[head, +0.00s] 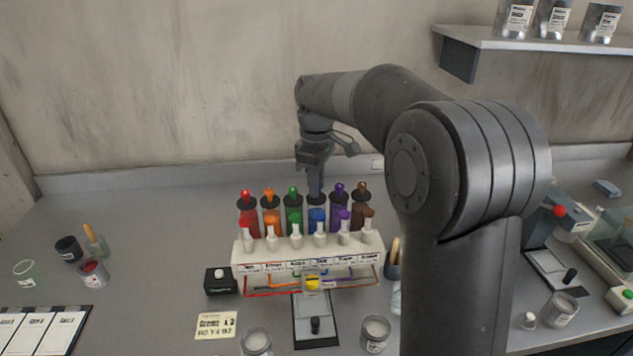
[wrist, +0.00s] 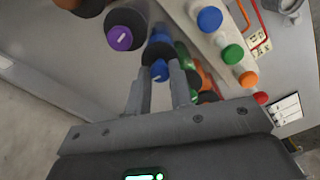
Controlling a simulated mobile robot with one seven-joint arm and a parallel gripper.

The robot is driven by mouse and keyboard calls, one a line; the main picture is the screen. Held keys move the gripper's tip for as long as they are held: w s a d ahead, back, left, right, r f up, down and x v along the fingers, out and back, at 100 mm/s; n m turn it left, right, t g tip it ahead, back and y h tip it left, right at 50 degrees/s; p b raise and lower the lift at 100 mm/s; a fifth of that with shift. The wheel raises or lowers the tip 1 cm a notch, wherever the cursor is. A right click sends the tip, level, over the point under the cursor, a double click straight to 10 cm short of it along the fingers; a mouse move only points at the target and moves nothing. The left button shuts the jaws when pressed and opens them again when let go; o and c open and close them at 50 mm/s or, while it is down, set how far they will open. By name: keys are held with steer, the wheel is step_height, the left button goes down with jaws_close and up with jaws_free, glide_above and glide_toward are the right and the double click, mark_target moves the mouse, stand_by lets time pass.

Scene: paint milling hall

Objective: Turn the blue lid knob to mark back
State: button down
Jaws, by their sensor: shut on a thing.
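The blue paint canister (head: 317,219) stands in the back row of the white rack (head: 308,257), between the green canister (head: 293,217) and the purple one (head: 338,218). My gripper (head: 316,190) points down onto its lid and hides the blue knob in the head view. In the wrist view the blue lid knob (wrist: 160,70) sits between the two fingers of my gripper (wrist: 168,82), with a pale line on its top. The fingers are shut on it. I cannot read any lid marks at this size.
Neighbouring lids with purple (wrist: 119,38) and green knobs stand close on either side. Coloured caps line the rack's front. A black box with a white button (head: 220,281), a note (head: 216,325) and several jars lie around.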

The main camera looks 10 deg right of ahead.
steer(key=shift+n, duration=1.3)
steer(key=c, duration=1.3)
jaws_free()
steer(key=shift+r, duration=5.4)
